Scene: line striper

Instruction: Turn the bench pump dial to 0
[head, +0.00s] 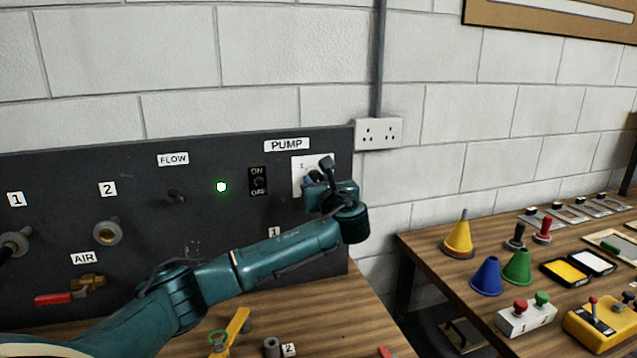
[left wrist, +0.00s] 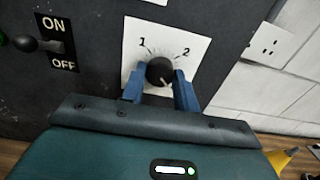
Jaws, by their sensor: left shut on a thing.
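The pump dial is a round black knob (left wrist: 160,72) on a white plate (left wrist: 188,40) with the marks 1 and 2 showing. The plate (head: 298,165) sits under the PUMP label (head: 287,145) on the dark panel. My left gripper (left wrist: 160,88) is shut on the knob, with one blue finger on each side. In the head view my left gripper (head: 314,178) covers most of the dial. The 0 mark is hidden, and I cannot tell the pointer's exact setting. My right gripper is in neither view.
An ON/OFF switch (head: 258,181) and a lit green lamp (head: 221,187) are left of the dial. A wall socket (head: 378,133) is to the right. The bench below holds a yellow-handled part (head: 236,325). A second table carries cones (head: 458,235) and control boxes (head: 525,315).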

